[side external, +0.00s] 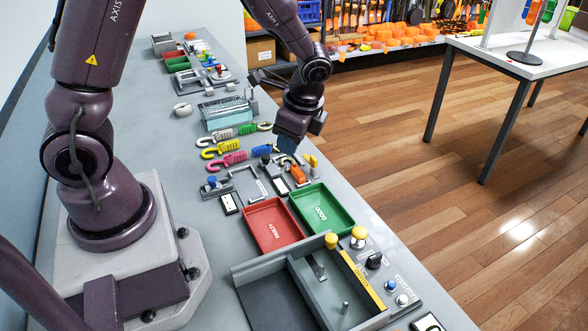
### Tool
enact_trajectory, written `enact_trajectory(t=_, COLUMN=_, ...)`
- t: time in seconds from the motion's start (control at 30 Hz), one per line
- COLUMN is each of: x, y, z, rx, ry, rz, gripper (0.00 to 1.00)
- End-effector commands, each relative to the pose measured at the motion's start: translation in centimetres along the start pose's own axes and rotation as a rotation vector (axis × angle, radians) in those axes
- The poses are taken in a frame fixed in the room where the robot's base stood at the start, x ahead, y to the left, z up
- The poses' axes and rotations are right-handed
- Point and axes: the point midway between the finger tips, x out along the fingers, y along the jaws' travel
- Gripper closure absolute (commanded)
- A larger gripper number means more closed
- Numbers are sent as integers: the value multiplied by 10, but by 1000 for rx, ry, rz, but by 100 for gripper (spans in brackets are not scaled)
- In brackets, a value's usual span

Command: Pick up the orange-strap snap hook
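My gripper (287,146) points down over the grey bench, just right of a row of coloured hooks. Its fingers look blue-grey and small, and I cannot tell whether they are open or shut. A small orange piece (298,175) lies just below and right of it on the bench, with a curved part partly hidden by the gripper. It may be the orange-strap snap hook, but it is too small to be sure. Pink (225,160), yellow (220,149) and green (248,129) hooks lie left of the gripper.
A red tray (272,224) and a green tray (322,210) lie nearer the camera. A grey walled fixture (262,268) with knobs stands in front of them. A teal glassy box (226,113) stands behind the hooks. A white table (515,62) stands apart at right.

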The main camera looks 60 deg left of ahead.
Motion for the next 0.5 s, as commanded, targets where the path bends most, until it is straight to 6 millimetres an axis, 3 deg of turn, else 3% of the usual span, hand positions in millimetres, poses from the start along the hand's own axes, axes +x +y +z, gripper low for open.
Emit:
enact_trajectory(t=0.03, x=16, y=-6, z=-6, rx=100, ry=-28, rz=-3, gripper=70)
enact_trajectory(t=0.17, x=42, y=-27, z=-19, rx=388, ry=-65, rz=-45, gripper=70)
enact_trajectory(t=0.3, x=37, y=-47, z=-27, rx=595, ry=-63, rz=-115, gripper=70)
enact_trajectory(t=0.5, x=44, y=-49, z=-28, rx=705, ry=-66, rz=-123, gripper=70)
